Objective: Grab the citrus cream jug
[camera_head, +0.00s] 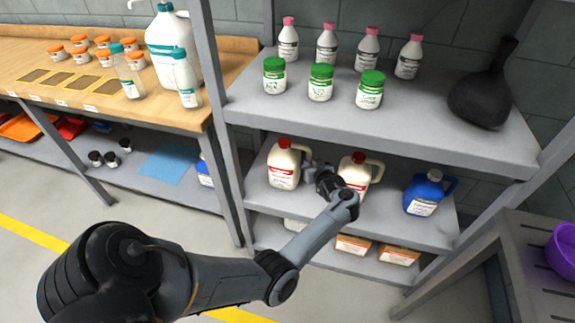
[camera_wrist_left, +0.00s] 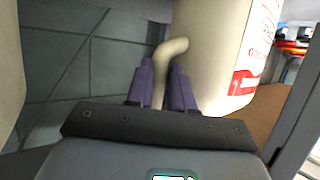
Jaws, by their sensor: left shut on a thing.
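Two cream-coloured jugs with red caps and red-and-white labels stand on the middle shelf: a left jug (camera_head: 283,167) and a right jug (camera_head: 352,172). I cannot read either label well enough to tell which is citrus. My left gripper (camera_head: 309,167) reaches between them, at the handle side of the left jug. In the left wrist view, the two purple fingers (camera_wrist_left: 162,88) are shut on the handle (camera_wrist_left: 165,60) of this jug, whose body (camera_wrist_left: 212,50) is close on the right. The arm partly hides the right jug. My right gripper is not in view.
A blue jug (camera_head: 424,194) stands farther right on the middle shelf (camera_head: 390,222). The upper shelf (camera_head: 300,112) holds pink-capped bottles, green-lidded jars and a black flask (camera_head: 485,88). Grey posts flank the shelves. A wooden bench (camera_head: 30,90) stands left.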

